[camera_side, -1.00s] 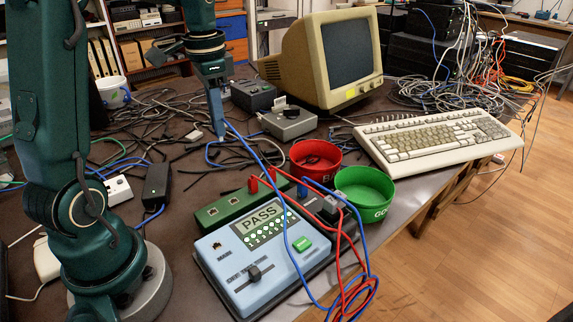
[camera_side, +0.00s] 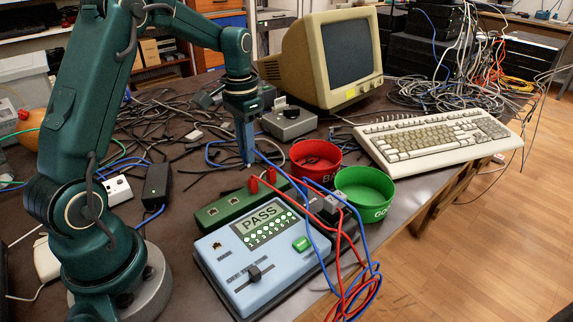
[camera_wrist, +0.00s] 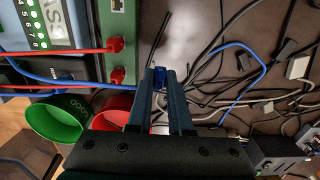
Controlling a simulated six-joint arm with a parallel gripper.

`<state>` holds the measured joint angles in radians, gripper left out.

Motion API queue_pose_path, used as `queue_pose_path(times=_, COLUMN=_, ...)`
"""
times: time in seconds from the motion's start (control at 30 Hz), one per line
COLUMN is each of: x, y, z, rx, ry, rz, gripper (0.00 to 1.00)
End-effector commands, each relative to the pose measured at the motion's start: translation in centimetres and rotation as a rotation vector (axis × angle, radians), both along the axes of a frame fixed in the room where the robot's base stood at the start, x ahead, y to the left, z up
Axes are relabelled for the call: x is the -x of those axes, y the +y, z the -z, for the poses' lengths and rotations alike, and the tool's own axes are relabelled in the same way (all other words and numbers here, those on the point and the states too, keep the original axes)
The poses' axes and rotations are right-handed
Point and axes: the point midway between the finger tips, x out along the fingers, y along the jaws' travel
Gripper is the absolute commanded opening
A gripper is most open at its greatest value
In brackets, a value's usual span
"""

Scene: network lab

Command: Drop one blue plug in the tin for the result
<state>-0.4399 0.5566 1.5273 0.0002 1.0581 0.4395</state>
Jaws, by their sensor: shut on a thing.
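My gripper (camera_side: 249,163) points down above the table, left of the tins, behind the green box. In the wrist view (camera_wrist: 168,75) its fingers are shut on a blue plug (camera_wrist: 160,76), mostly hidden between the tips. A blue cable (camera_wrist: 110,86) runs from there towards the tester. The green tin (camera_side: 366,192), lettered GO..., stands at the right; the red tin (camera_side: 315,158), lettered BA..., is behind it and nearer my gripper. Both tins also show in the wrist view, green (camera_wrist: 57,122) and red (camera_wrist: 117,107). The tester (camera_side: 262,258) reads PASS with a row of green lights.
Red plugs (camera_side: 262,181) stand in the green box (camera_side: 222,211), their red cables looping right. Red and blue cables lie coiled at the front right (camera_side: 355,290). The keyboard (camera_side: 438,145) and monitor (camera_side: 330,62) stand behind the tins. Loose dark cables cover the table behind my gripper.

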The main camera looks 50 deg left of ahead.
Motion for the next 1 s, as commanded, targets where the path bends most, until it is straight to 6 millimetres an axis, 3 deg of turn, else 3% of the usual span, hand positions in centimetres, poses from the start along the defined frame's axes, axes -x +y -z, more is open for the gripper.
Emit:
queue_pose_path(times=0.17, x=-0.5, y=-0.5, z=1.0, rx=0.001, ry=0.002, rz=-0.001, gripper=0.0)
queue_pose_path(times=0.4, x=-0.4, y=-0.5, z=4.2, rx=0.001, ry=0.003, rz=-0.001, gripper=0.0)
queue_pose_path(times=0.83, x=-0.5, y=-0.4, z=4.8, rx=0.0, ry=0.0, rz=-0.001, gripper=0.0)
queue_pose_path(times=0.87, x=-0.5, y=-0.4, z=4.7, rx=-0.001, ry=0.0, rz=-0.001, gripper=0.3)
queue_pose_path(times=0.9, x=-0.5, y=-0.4, z=4.7, rx=-0.001, ry=-0.001, rz=-0.001, gripper=0.45)
queue_pose_path(times=1.0, x=-0.5, y=-0.4, z=4.7, rx=-0.001, ry=0.0, rz=-0.001, gripper=0.48)
